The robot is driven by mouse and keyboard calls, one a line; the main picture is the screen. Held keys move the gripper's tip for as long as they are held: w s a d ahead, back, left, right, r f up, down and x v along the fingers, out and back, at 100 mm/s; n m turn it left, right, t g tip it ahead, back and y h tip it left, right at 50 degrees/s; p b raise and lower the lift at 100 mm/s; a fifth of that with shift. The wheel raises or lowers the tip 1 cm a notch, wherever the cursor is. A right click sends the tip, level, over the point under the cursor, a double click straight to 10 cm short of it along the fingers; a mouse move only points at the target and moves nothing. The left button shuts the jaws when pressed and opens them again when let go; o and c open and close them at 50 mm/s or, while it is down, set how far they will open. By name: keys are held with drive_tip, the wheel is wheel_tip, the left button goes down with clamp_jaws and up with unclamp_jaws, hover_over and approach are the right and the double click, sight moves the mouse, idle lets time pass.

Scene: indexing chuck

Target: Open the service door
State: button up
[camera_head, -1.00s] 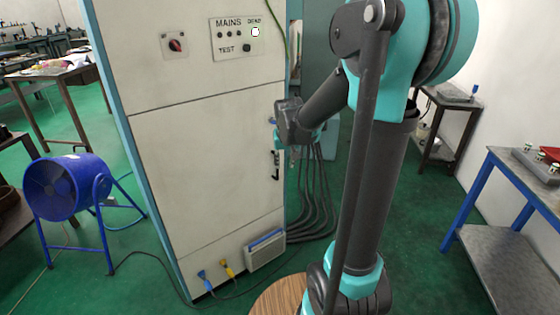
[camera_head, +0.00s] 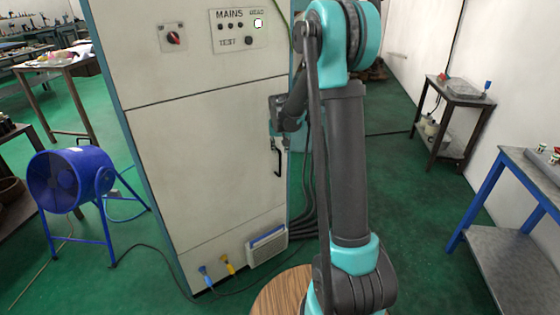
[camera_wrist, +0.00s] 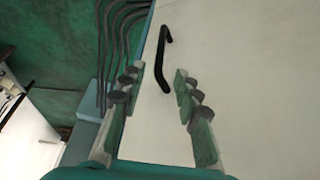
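The service door looks like the large cream panel (camera_head: 200,165) on the front of the tall cabinet. It lies flush with the cabinet front. A black bar handle (camera_head: 278,158) stands upright near its right edge. In the wrist view the handle (camera_wrist: 165,58) shows beyond the fingertips, roughly between the two fingers, on the cream door face (camera_wrist: 235,85). My gripper (camera_wrist: 159,80) is open and empty, with its fingers apart. In the head view my gripper (camera_head: 275,134) is just above the handle, at the cabinet's right edge. I cannot tell whether it touches the door.
A mains panel (camera_head: 238,31) and a red rotary switch (camera_head: 174,37) are above the door. Black cables (camera_head: 309,190) run down beside the cabinet's right side. A blue fan (camera_head: 72,180) stands on the left. A blue-legged table (camera_head: 510,215) is on the right.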

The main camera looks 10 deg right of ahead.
sight(280, 158)
drive_tip(key=x, duration=0.9)
drive_tip(key=shift+w+f, duration=0.1)
drive_tip(key=shift+f, duration=0.15)
clamp_jaws()
